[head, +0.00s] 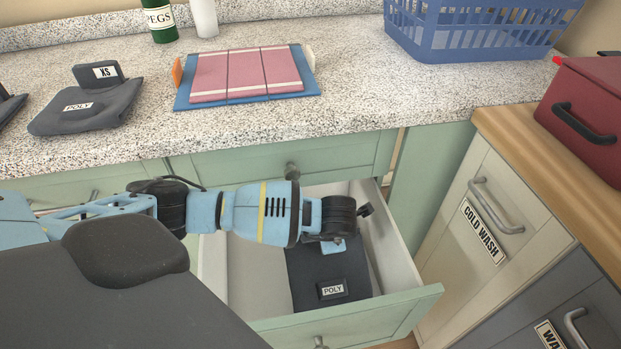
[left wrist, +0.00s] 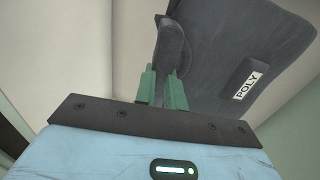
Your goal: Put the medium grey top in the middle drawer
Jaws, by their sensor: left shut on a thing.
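A dark grey top (head: 328,268) with a POLY label lies inside the open pale green drawer (head: 400,309), towards its right side. It also shows in the left wrist view (left wrist: 225,45), where its upright tab is between the green fingers. My left gripper (head: 338,243) reaches into the drawer from the left and is shut on this tab. The left wrist view shows the fingers (left wrist: 163,88) close together around it. The tab's size marking cannot be seen. My right gripper is in neither view.
Another dark grey top (head: 88,110), marked XS and POLY, lies on the speckled counter (head: 350,100). A folded pink cloth (head: 246,74) rests on a blue board. A blue basket (head: 475,32) stands at the back right. A COLD WASH cabinet (head: 455,200) stands right of the drawer.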

